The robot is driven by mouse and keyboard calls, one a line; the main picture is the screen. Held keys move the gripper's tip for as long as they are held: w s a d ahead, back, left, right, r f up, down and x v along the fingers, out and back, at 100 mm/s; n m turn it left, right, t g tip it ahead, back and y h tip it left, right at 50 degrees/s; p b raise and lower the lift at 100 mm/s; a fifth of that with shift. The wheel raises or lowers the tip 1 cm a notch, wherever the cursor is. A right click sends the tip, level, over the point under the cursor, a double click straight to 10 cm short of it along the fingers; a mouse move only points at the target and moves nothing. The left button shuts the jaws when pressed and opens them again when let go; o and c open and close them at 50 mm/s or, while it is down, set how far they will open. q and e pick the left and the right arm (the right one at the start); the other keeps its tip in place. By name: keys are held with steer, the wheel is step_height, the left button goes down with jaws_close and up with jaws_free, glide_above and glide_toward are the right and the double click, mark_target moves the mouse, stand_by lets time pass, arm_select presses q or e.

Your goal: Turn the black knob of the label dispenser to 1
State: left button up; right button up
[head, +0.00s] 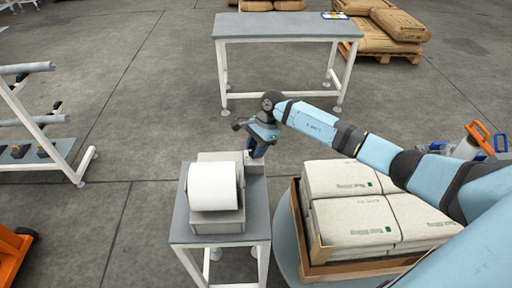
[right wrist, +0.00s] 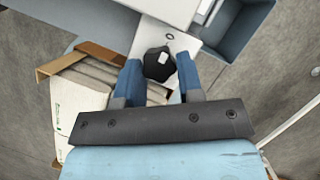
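The label dispenser is a grey box (head: 238,217) with a big white roll (head: 212,187), standing on a small table. Its black knob (right wrist: 157,66) shows in the right wrist view, on a pale panel, with a white mark on its top. No numbers can be read around it. The knob is hidden in the head view. My right gripper (head: 257,150) is at the far right side of the dispenser. In the right wrist view its blue fingers (right wrist: 159,76) are apart, one on each side of the knob, with small gaps. My left gripper is not in view.
The small grey table (head: 178,226) carries the dispenser. A wooden-edged crate (head: 318,252) of pale sacks stands to its right, below my right arm. A long table (head: 285,27) stands behind. A white rack (head: 45,140) is at the left. Floor between is clear.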

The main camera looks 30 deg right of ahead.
steer(key=shift+m, duration=0.4)
steer(key=shift+c, duration=0.3)
steer(key=m+t+b, duration=0.1)
steer(key=m, duration=0.1)
steer(key=shift+s+m+b, duration=0.15)
steer(key=shift+m+b, duration=0.15)
steer(key=shift+m, duration=0.1)
steer(key=m+t, duration=0.1)
steer(key=m, duration=0.1)
steer(key=m+t, duration=0.1)
steer(key=m, duration=0.1)
steer(key=shift+s+h+b, duration=0.15)
steer(key=shift+h+b, duration=0.15)
steer(key=shift+b, duration=0.1)
steer(key=m, duration=0.2)
steer(key=m+t+h, duration=0.1)
steer(key=m, duration=0.2)
steer(key=shift+s+a+b, duration=0.15)
steer(key=shift+a+b, duration=0.05)
steer(key=shift+b, duration=0.15)
steer(key=m+h, duration=0.1)
steer(key=m, duration=0.1)
steer(key=m+t+h+b, duration=0.1)
steer(key=m, duration=0.2)
steer(key=shift+a, duration=0.2)
steer(key=shift+m, duration=0.3)
steer(key=o, duration=0.9)
steer(key=shift+s, duration=0.1)
